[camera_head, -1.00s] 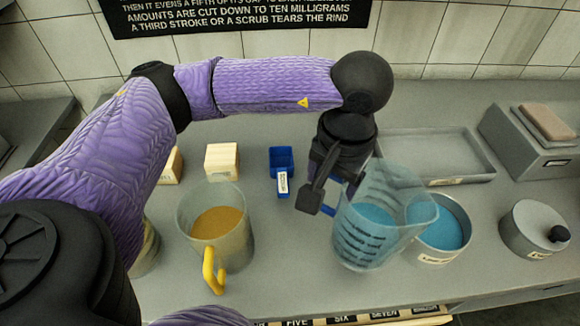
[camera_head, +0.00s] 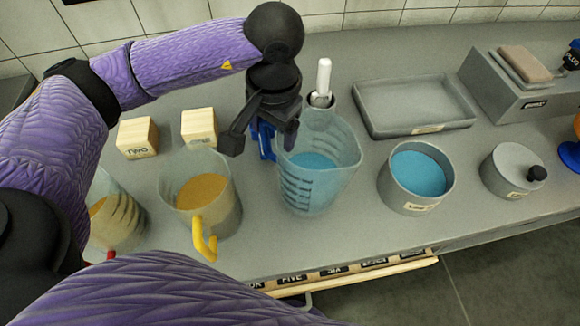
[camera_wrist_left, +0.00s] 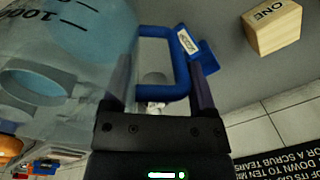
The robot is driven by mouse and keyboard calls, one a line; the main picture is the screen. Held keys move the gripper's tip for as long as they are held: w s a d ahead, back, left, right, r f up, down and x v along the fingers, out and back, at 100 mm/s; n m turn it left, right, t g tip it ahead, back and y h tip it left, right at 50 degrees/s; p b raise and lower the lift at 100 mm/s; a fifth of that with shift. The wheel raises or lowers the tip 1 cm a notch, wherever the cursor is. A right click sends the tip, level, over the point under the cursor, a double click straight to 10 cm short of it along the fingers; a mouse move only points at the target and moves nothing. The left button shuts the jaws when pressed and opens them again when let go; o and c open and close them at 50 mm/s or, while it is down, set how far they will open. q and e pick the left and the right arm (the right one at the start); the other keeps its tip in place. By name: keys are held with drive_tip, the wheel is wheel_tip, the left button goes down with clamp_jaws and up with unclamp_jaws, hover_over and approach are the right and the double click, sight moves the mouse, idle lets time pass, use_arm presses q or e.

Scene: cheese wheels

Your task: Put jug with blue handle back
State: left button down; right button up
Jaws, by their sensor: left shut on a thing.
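The clear jug with the blue handle (camera_head: 315,185) has dark markings and blue content, and looks about upright over the counter. I cannot tell whether its base touches the counter. My left gripper (camera_head: 262,132) is shut on its blue handle, at the jug's left side. In the left wrist view the jug wall (camera_wrist_left: 60,90) fills the left, and the blue handle (camera_wrist_left: 163,92) sits between the fingers (camera_wrist_left: 160,100). A jug with a yellow handle (camera_head: 207,205) and orange content stands to the left. My right gripper is out of view.
Wooden blocks (camera_head: 138,138) (camera_head: 198,128) stand behind the jugs. A red-handled jug (camera_head: 118,215) is at far left. A round blue-filled bowl (camera_head: 418,182), a lidded pot (camera_head: 512,172) and a grey tray (camera_head: 412,108) are to the right. A white-handled item (camera_head: 323,85) stands behind.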

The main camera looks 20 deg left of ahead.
sight(274, 156)
use_arm(q)
wheel_tip(274, 156, down, 5)
drive_tip(key=shift+f, duration=0.1)
drive_tip(key=shift+f+b, duration=0.1)
drive_tip(key=shift+b, duration=0.3)
drive_tip(key=shift+f, duration=0.1)
unclamp_jaws()
drive_tip(key=r, duration=0.3)
drive_tip(key=r+p, duration=0.1)
drive_tip(key=r, duration=0.7)
drive_tip(key=shift+d+r+p, duration=0.2)
drive_tip(key=shift+d+p, duration=0.15)
drive_tip(key=shift+p, duration=0.05)
drive_tip(key=shift+r, duration=0.5)
